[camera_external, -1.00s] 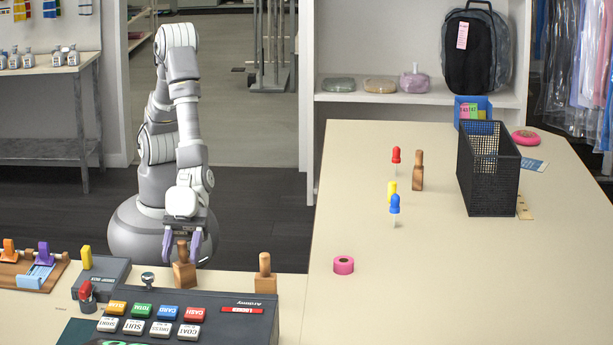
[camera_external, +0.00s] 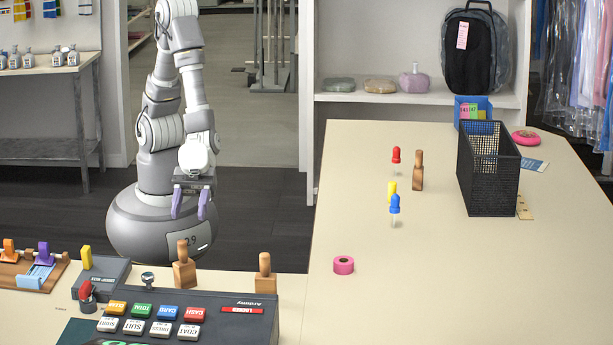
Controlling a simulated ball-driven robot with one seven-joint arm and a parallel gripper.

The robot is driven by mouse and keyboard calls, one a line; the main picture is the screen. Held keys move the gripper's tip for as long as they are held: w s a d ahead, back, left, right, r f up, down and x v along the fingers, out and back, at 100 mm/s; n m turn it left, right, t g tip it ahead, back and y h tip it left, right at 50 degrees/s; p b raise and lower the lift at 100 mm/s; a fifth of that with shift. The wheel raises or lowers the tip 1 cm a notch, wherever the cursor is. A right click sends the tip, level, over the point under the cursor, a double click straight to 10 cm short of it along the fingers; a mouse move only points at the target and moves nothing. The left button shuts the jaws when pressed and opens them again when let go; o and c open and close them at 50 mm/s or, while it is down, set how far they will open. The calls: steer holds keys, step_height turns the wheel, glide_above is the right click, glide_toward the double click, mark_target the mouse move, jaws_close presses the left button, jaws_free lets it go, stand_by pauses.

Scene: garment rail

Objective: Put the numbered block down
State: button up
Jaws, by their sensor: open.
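My gripper (camera_external: 189,204) has two lilac fingers, spread apart with nothing between them. It hangs behind and above the counter's back edge. In front of it, a wooden block with an upright handle (camera_external: 184,273) stands on the counter beside the register, apart from the fingers. A similar wooden block (camera_external: 265,276) stands to its right, and another wooden handled piece (camera_external: 418,172) stands on the right table. I cannot read a number on any of them, so I cannot tell which is the numbered block.
The dark register (camera_external: 235,325) fills the counter front, with a dark box (camera_external: 113,274) to its left. The right table (camera_external: 450,280) holds a pink tape roll (camera_external: 344,265), coloured droppers (camera_external: 395,205) and a black mesh basket (camera_external: 488,185). Its front is mostly clear.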

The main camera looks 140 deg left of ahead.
steer(key=w+a+r+n+t+y, duration=0.25)
steer(key=w+a+r, duration=0.2)
steer(key=r, duration=0.55)
steer(key=w+a+r+n+t+y, duration=0.1)
steer(key=w+a+r+y, duration=0.3)
steer(key=r, duration=0.5)
steer(key=w+a+r+n+t+y, duration=0.2)
steer(key=w+a+r, duration=0.25)
steer(key=r, duration=0.55)
steer(key=s+a+r+n, duration=0.1)
steer(key=s+a+r, duration=0.1)
steer(key=s+r, duration=0.4)
steer(key=s+a+r+n, duration=0.2)
steer(key=s+r, duration=0.5)
steer(key=r, duration=0.8)
steer(key=shift+r+y, duration=0.3)
steer(key=shift+y, duration=0.15)
steer(key=shift+o, duration=0.2)
steer(key=shift+a+n+t, duration=0.1)
steer(key=shift+n+t, duration=0.15)
